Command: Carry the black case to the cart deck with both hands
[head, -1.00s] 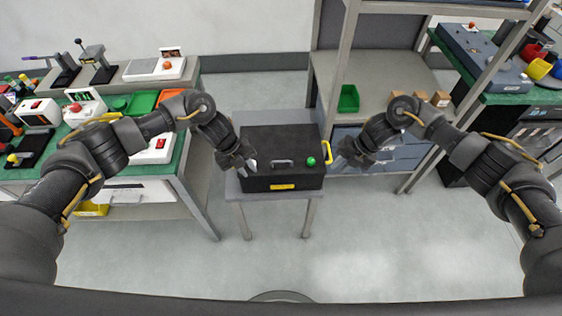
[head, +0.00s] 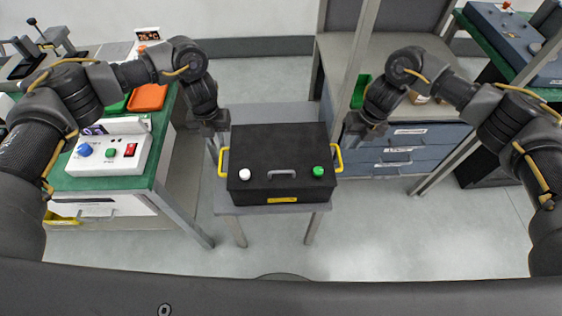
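The black case (head: 278,155) sits on a small grey table (head: 264,114). It has a yellow handle on its left side (head: 223,162) and another on its right side (head: 339,158). A white knob, a green knob and a grey top handle show on it. My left gripper (head: 215,143) is above and just behind the left handle. My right gripper (head: 350,140) is above and just beyond the right handle. Both point down and appear apart from the handles. Their fingertips are too dark and small to tell open from shut. The cart deck cannot be made out for certain.
A green-topped workbench (head: 95,184) with a white control box (head: 110,155) stands at the left. A rack with blue-grey drawers (head: 403,148) stands behind and right of the case. A green bin (head: 360,91) sits on its shelf. Open floor (head: 370,235) lies in front.

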